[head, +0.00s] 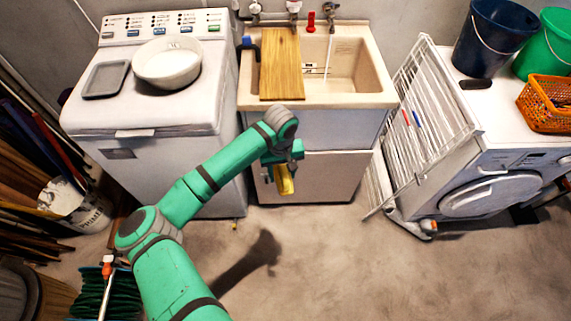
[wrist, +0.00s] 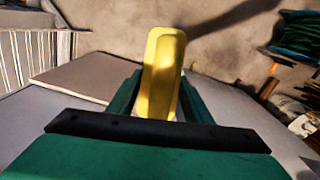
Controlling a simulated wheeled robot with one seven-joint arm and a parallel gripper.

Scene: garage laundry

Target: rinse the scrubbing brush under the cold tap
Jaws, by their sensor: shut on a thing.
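My gripper (head: 285,172) is shut on a yellow thing, apparently the scrubbing brush (head: 284,183), in front of the sink cabinet and below the rim level of the sink (head: 362,101). The wrist view shows the yellow brush (wrist: 163,75) between my fingers; its bristles cannot be made out. A tap (head: 333,32) stands at the back right of the basin, with a thin pale stream below it that looks like running water. A red handle (head: 311,22) stands left of it. A blue fitting (head: 247,43) is at the sink's left edge.
A wooden board (head: 281,66) covers the sink's left part; the right part is open. A top-load washer (head: 140,113) with a white bowl (head: 167,64) stands left. A white drying rack (head: 425,100) leans right of the sink. The floor in front is mostly clear.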

